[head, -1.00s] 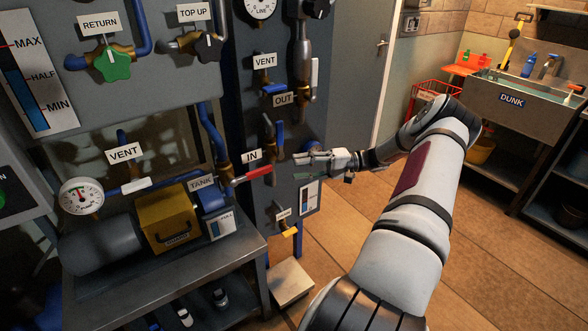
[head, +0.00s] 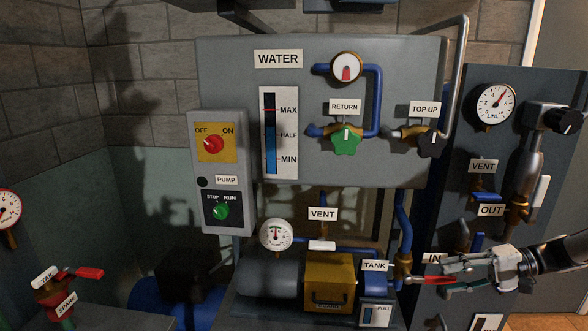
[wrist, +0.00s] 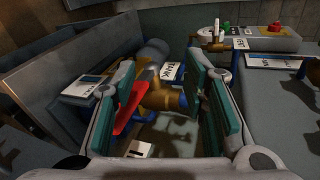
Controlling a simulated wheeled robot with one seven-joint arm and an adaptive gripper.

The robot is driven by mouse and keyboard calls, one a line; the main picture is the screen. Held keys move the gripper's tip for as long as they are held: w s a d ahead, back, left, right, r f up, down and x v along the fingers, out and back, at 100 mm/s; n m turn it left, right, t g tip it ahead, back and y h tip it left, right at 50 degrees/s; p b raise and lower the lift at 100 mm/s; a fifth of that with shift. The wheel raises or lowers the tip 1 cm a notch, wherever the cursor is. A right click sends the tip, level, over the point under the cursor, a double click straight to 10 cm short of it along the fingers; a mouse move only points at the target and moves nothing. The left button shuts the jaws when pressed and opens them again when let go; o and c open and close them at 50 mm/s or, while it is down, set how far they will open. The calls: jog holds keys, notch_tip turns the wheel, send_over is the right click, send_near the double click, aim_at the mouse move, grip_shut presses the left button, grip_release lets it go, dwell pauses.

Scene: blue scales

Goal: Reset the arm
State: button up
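My gripper (head: 447,277) is in the lower right of the head view, beside the red lever handle (head: 432,280) of the valve near the IN and TANK labels. In the wrist view my gripper (wrist: 166,95) is open, with its green pads well apart. The red handle (wrist: 132,108) shows there close to the left pad; I cannot tell whether they touch. The brass valve body (wrist: 160,97) shows between the fingers. My arm reaches in from the right edge of the head view.
The grey WATER panel (head: 225,75) stands behind, with the green RETURN knob (head: 346,141) and dark TOP UP knob (head: 431,143). The pump switch box (head: 238,128) is left of it. The OUT valve's blue handle (head: 478,243) is just above my gripper. Another red lever (head: 85,273) is at lower left.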

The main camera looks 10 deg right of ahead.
jog(key=s+a+r+n+g+h, duration=0.2)
jog(key=s+a+r+g+h, duration=0.15)
jog(key=a+r, duration=0.45)
jog(key=s+a+r+n+g+h, duration=0.15)
jog(key=a+r+h, duration=0.3)
jog(key=a, duration=0.65)
jog(key=s+a+r+n+t+h, duration=0.1)
jog(key=s+a, duration=0.3)
jog(key=s, duration=0.4)
jog(key=s+a+r+n+t+h, duration=0.1)
jog(key=s+a+r+t+h, duration=0.2)
jog(key=s, duration=0.5)
jog(key=shift+s+a+r+h+p, duration=0.25)
jog(key=shift+s+a+h+p, duration=0.15)
jog(key=shift+a+h, duration=0.15)
